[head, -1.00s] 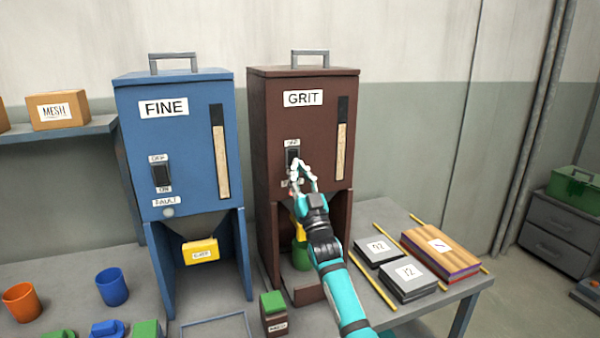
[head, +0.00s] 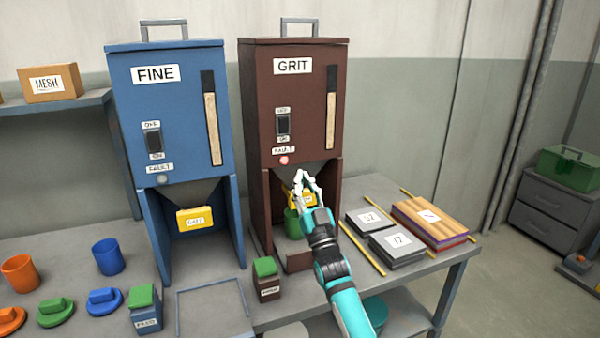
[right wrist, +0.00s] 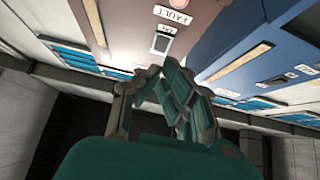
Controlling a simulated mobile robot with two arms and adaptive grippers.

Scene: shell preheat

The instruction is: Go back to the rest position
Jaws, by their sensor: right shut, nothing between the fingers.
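My right gripper (head: 305,186) is shut and empty. In the head view it is in front of the lower part of the brown GRIT hopper (head: 292,110), over the yellow gate (head: 294,198) and partly hiding it. The GRIT switch (head: 283,124) sits above the gripper, and the fault light (head: 284,160) below that switch glows red. A green cup (head: 292,224) stands under the hopper outlet, partly hidden by my gripper. In the right wrist view the gripper fingers (right wrist: 170,100) are close together, with the hopper's FAULT label beyond. My left gripper is not in view.
The blue FINE hopper (head: 170,100) stands to the left with its fault light unlit. Stacked dark plates (head: 398,246) and a wooden block stack (head: 432,220) lie on the right of the table. Cups and lids stand at the left front. A small GRIT box (head: 267,282) is in front.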

